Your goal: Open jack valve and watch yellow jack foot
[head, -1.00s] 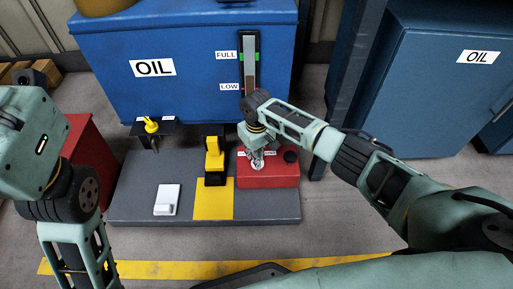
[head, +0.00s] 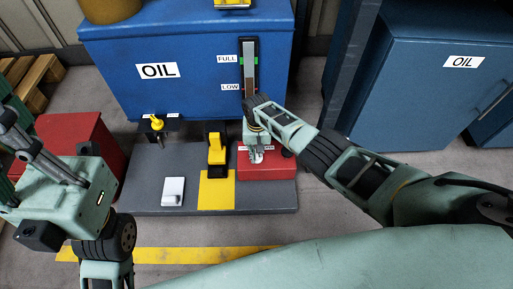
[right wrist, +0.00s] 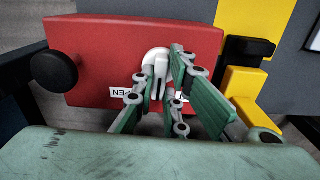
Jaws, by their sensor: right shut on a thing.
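The jack valve is a small white lever on a round base (right wrist: 154,55), mounted on a red box (head: 282,173). My right gripper (head: 257,156) is at it. In the right wrist view my right gripper (right wrist: 166,103) has its green fingers closed around the white lever. Labels lie beside the lever, one partly hidden by the fingers; the other reads "OPEN" upside down. The yellow jack foot (head: 216,148) stands left of the red box, above a yellow floor patch. My left gripper (head: 35,155) is at the left edge, away from everything; its fingertips are not clear.
A black knob (right wrist: 54,72) sits on the red box. A grey base plate (head: 140,190) carries a white block (head: 173,190). A blue oil tank (head: 190,75) with a level gauge stands behind, a yellow-topped valve (head: 156,123) at its front. A dark post (head: 350,80) stands right.

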